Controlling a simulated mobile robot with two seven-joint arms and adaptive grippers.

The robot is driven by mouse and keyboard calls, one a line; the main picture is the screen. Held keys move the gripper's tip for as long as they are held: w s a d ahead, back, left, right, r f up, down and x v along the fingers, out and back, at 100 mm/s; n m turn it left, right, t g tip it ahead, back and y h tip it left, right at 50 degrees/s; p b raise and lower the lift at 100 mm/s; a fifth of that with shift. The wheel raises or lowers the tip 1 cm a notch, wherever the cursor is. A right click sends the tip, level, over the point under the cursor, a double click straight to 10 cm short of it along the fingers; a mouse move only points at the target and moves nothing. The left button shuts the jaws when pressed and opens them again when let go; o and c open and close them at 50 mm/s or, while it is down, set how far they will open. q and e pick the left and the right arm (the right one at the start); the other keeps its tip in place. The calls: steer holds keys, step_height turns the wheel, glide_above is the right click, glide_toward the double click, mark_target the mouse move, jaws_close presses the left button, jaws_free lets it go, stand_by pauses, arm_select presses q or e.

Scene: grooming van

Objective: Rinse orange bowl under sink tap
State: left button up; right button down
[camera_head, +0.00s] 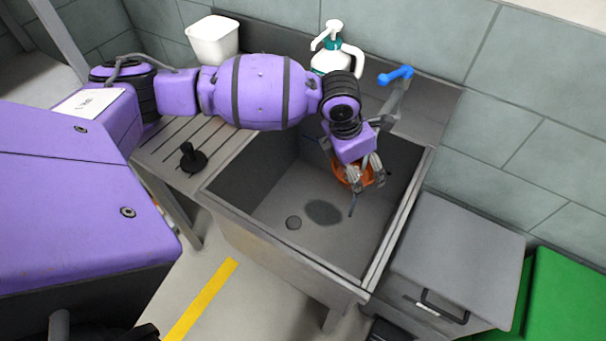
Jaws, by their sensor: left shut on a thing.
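My left gripper (364,173) is over the right back part of the grey sink (255,178). It points down and is shut on the orange bowl (347,177), which is largely hidden behind the fingers. The bowl is held inside the basin, below the tap (397,92). The tap is grey with a blue handle on top, at the back right of the sink. I cannot tell whether water is running. My right gripper is not in view.
A white pump bottle (330,58) and a white tub (213,40) stand behind the sink. A black plunger-shaped stopper (192,157) stands on the slatted drainboard (170,148). A grey lidded bin (458,250) is right of the sink.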

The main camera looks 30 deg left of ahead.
arm_select(q)
steer(key=shift+d+r, duration=0.1)
steer(key=shift+d, duration=0.1)
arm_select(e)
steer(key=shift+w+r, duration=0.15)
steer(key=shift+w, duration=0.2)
arm_select(q)
steer(key=shift+w+d, duration=0.1)
steer(key=shift+d, duration=0.35)
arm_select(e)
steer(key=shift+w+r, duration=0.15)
arm_select(q)
steer(key=shift+a, duration=0.2)
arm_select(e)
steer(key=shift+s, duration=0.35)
arm_select(q)
steer(key=shift+a, duration=0.1)
steer(key=shift+a, duration=0.3)
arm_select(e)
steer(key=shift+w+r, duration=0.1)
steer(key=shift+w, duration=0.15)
